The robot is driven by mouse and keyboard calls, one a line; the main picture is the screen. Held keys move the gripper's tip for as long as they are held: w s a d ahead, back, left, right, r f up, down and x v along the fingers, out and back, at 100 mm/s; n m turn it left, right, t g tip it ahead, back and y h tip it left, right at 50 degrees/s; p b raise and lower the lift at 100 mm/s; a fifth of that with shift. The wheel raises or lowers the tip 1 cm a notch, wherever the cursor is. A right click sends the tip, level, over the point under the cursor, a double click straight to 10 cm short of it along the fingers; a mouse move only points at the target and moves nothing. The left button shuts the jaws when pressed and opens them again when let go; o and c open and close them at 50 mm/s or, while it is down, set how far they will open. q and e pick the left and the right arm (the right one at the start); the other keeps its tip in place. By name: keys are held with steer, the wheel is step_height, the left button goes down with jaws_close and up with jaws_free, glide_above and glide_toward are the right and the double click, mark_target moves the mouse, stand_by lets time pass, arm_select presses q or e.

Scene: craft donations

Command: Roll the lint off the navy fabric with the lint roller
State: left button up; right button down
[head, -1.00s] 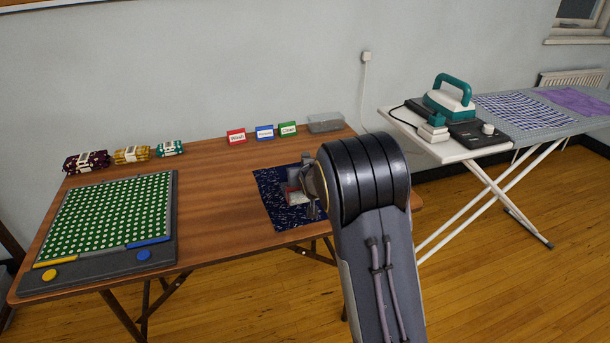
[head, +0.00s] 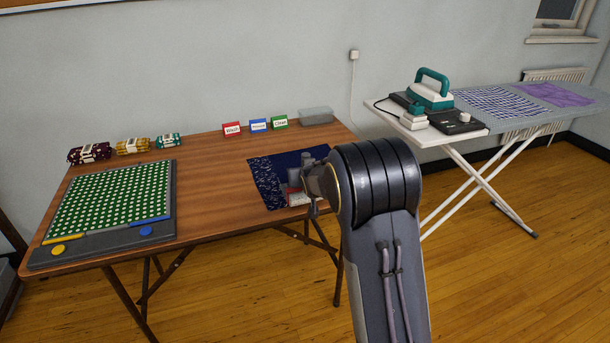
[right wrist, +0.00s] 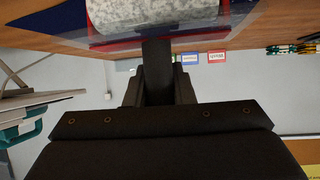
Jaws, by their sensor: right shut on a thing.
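My right gripper (head: 309,186) is over the fabric's front right part, shut on the lint roller (head: 297,197). My right arm hides part of the fabric's right side. My left gripper is out of view.
Fabric rolls (head: 132,146), small label signs (head: 258,125) and a grey bin (head: 316,116) line the back edge. The table's middle is clear. An ironing board (head: 540,118) with an iron stands right.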

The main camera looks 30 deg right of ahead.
mark_target(305, 157)
step_height(305, 157, up, 5)
steer(key=p, duration=0.3)
steer(key=shift+r+p, duration=0.15)
steer(key=shift+p, duration=0.15)
